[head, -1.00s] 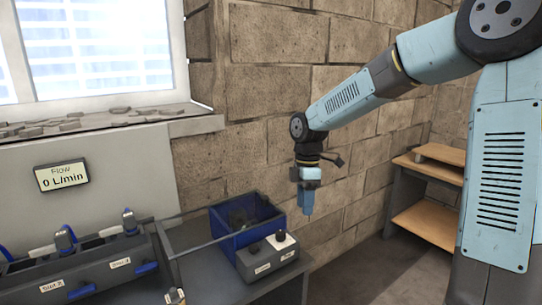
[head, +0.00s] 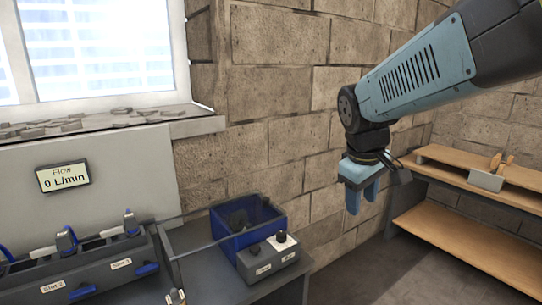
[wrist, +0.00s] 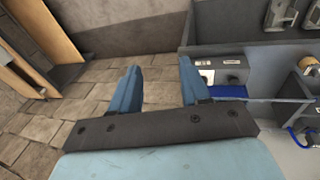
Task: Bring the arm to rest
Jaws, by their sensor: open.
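My gripper (head: 363,198) hangs pointing down in the head view, in front of the block wall and to the right of the blue bin (head: 238,236). In the wrist view my gripper (wrist: 157,88) shows two blue fingers spread apart with the floor visible between them. It is open and holds nothing. My arm reaches in from the upper right of the head view, bent down at the wrist. The gripper touches nothing that I can see.
A grey button box (head: 268,258) stands in front of the bin on the bench. Slotted holders with blue handles (head: 81,290) and a flow display (head: 62,176) are at left. Wooden shelves (head: 460,220) stand at right. Floor (wrist: 95,115) below the gripper is clear.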

